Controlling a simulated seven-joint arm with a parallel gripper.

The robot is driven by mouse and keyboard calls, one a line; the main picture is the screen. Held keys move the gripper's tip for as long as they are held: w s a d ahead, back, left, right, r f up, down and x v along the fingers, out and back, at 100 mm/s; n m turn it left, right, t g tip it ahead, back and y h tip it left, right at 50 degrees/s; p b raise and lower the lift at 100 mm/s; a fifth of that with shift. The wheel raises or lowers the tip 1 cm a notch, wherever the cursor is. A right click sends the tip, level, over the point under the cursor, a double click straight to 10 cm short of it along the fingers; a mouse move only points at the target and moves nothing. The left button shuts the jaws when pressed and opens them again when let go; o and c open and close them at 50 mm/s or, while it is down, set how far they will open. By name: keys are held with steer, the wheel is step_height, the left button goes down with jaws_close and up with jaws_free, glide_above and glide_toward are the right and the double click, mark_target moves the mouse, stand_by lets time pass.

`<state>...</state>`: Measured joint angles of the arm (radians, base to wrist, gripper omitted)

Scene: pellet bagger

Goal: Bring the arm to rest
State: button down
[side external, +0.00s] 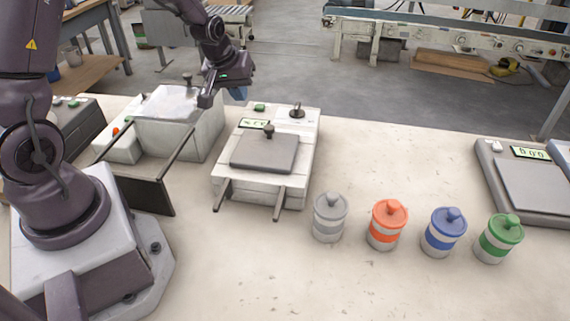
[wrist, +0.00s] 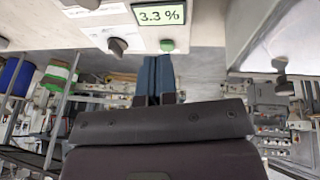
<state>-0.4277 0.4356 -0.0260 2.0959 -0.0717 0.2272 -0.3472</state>
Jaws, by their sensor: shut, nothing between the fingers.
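My arm reaches over from the left in the side external view. My gripper (side external: 238,93) is held in the air above and behind the box-like machine with the knob on its lid, beside the white device with the grey plate. In the wrist view my gripper (wrist: 158,62) shows two blue fingers pressed together with nothing between them. The fingertips lie near a green button (wrist: 167,46) in that picture. A display (wrist: 160,13) reading 3.3 % and a dark knob (wrist: 117,47) show beside it. The gripper touches nothing that I can make out.
The white device (side external: 306,160) has a grey plate and two front rails. The box machine (side external: 190,135) stands to its left. Grey (side external: 330,218), orange (side external: 388,225), blue (side external: 443,232) and green (side external: 498,239) lidded jars stand in a row. A scale (side external: 535,185) is at right. The front table is clear.

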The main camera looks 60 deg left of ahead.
steer(key=s+d+r+m+t+h, duration=0.1)
steer(key=s+d+r+m, duration=0.8)
steer(key=s+d+r, duration=0.6)
steer(key=s+r, duration=0.3)
steer(key=r, duration=0.1)
steer(key=shift+d, duration=0.35)
steer(key=shift+s, duration=0.1)
stand_by(5.6)
